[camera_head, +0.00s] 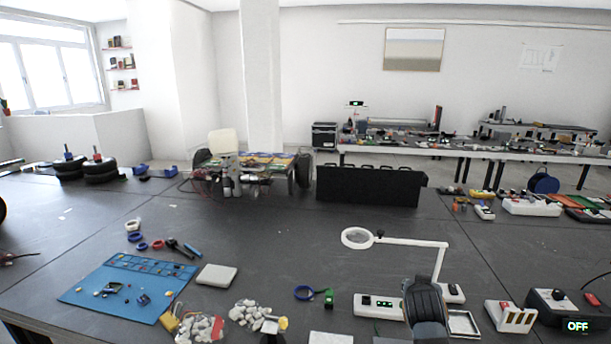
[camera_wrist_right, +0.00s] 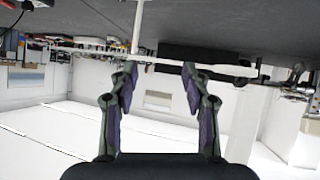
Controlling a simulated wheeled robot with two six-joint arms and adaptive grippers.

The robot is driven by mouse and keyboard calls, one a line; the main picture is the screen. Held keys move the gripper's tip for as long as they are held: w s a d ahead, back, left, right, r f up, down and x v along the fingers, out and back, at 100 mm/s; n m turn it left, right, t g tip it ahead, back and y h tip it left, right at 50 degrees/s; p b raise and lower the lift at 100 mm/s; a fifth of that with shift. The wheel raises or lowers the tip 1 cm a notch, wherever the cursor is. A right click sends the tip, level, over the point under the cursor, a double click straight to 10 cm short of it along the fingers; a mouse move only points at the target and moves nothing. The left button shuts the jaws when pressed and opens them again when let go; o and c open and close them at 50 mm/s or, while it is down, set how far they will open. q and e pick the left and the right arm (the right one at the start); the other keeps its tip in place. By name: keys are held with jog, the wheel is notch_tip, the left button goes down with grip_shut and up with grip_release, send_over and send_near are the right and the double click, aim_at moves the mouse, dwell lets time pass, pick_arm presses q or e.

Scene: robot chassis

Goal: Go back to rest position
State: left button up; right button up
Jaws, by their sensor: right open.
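My right gripper (camera_wrist_right: 160,72) is open in the right wrist view, with its two dark and purple fingers apart and nothing between them. That view is upside down, with the dark table at the top and the white ceiling at the bottom. In the head view, a dark ribbed part that looks like my right arm or gripper (camera_head: 425,308) stands over the front right of the table. Its fingers cannot be made out there. My left gripper is not in view.
The dark table (camera_head: 290,228) bears a white magnifier lamp (camera_head: 400,240) close by my right arm, a white power strip (camera_head: 378,306), a blue mat (camera_head: 130,285) and bags of white pieces (camera_head: 200,326). A black bin (camera_head: 368,186) stands farther back. The table's middle is mostly clear.

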jog(key=s+a+f+n+g+y, duration=0.2)
jog(key=s+f, duration=0.3)
jog(key=s, duration=0.6)
jog(key=s+a+f+n+g+y, duration=0.1)
jog(key=s+a+f+g, duration=0.15)
jog(key=s+f, duration=0.55)
jog(key=s+a+f+n+g+y, duration=0.1)
jog(key=s+f+n+g+y, duration=0.15)
jog(key=s, duration=1.05)
notch_tip(320, 180, down, 40)
jog(key=s+d+m+g+h+b, duration=0.1)
jog(key=s+d+b, duration=0.15)
jog(key=b, duration=1.05)
jog(key=s+f+b, duration=0.3)
jog(key=s+f, duration=0.2)
jog(key=f, duration=0.3)
jog(key=s+d+f+g+b, duration=0.1)
jog(key=s+f+b, duration=0.3)
jog(key=f, duration=0.5)
jog(key=s+f+b, duration=0.2)
jog(key=s+f, duration=0.5)
jog(key=f, duration=0.1)
notch_tip(320, 180, up, 14)
jog(key=s+p, duration=0.1)
jog(key=p, duration=1.3)
jog(key=shift+s+d+r+p, duration=0.2)
jog(key=shift+s+d+p, duration=0.05)
jog(key=shift+p, duration=0.05)
